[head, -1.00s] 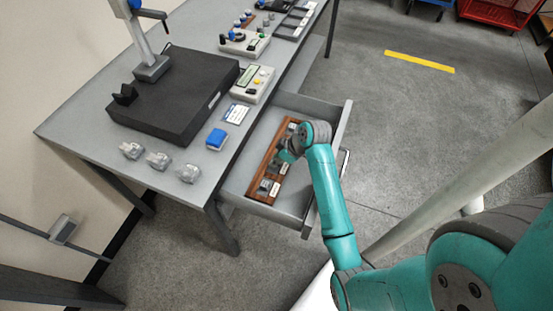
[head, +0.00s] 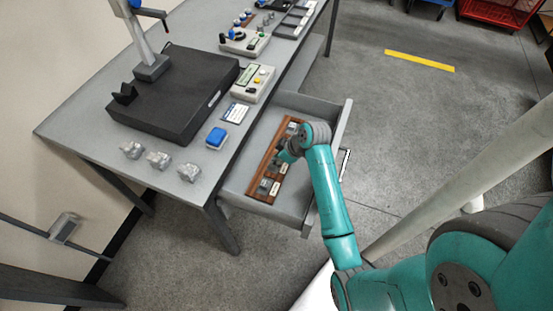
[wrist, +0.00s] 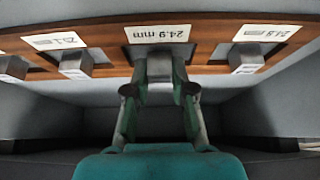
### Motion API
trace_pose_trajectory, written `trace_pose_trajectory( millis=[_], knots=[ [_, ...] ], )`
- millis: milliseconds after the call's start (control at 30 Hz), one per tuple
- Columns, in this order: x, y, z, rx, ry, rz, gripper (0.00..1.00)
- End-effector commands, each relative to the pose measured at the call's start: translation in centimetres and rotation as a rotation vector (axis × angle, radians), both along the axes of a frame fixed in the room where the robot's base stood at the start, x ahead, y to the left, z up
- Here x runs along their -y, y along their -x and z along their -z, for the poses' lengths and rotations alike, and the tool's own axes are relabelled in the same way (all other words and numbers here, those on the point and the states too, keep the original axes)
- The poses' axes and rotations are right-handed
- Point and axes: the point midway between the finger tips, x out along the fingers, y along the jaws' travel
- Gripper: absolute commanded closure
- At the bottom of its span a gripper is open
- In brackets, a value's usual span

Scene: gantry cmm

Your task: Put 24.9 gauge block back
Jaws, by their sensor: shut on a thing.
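The wooden rack (head: 259,173) lies in the open drawer and holds several grey gauge blocks beside white labels. In the wrist view the 24.9 mm label (wrist: 159,33) is at the top middle of the rack (wrist: 112,30). My gripper (wrist: 159,92) is shut on a grey gauge block (wrist: 159,68), held at the dark slot just below that label. The block's far end meets the slot, but whether it is fully seated is hidden. In the head view my gripper (head: 287,156) is over the middle of the rack, mostly covered by my arm.
Neighbouring blocks stand close on the left (wrist: 76,64) and right (wrist: 246,58). The drawer (head: 245,202) has raised walls around the rack. On the bench are a black plate (head: 170,100), a blue block (head: 216,137) and several small grey pieces (head: 158,160).

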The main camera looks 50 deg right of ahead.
Motion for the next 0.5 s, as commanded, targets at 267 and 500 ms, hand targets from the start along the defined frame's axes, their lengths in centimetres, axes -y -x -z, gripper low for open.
trace_pose_trajectory(
  millis=[267,500],
  knots=[
    [-0.01,0.0,0.3,0.0,0.0,0.0,1.0],
    [0.0,0.0,0.54,0.0,0.0,0.0,1.0]
  ],
)
